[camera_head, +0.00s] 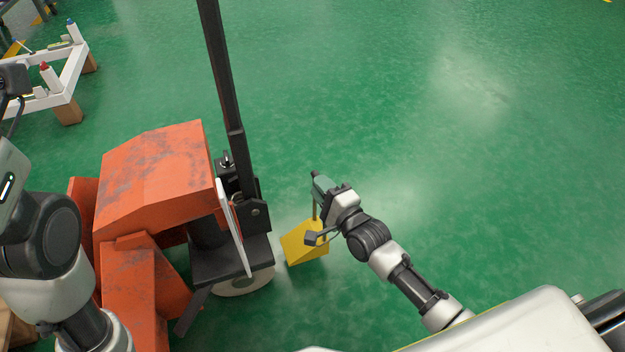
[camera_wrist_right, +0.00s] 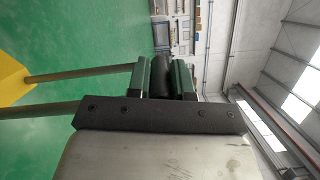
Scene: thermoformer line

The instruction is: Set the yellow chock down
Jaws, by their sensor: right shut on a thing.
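The yellow chock (camera_head: 304,243) is a wedge beside the pallet jack's wheel (camera_head: 245,281), at its right in the head view. Thin rods run from it up to a dark grip. My right gripper (camera_head: 320,190) is above the chock, its green fingers shut on that dark grip, which shows between them in the right wrist view (camera_wrist_right: 161,78). A yellow corner of the chock also shows there (camera_wrist_right: 12,78). I cannot tell whether the chock touches the floor. My left arm shows at the left edge, but its gripper is not visible.
The orange pallet jack (camera_head: 160,175) with its black upright handle (camera_head: 222,75) stands just left of the chock. A white-framed stand (camera_head: 70,75) with small items is at the far left. The green floor (camera_head: 450,170) is clear to the right and behind.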

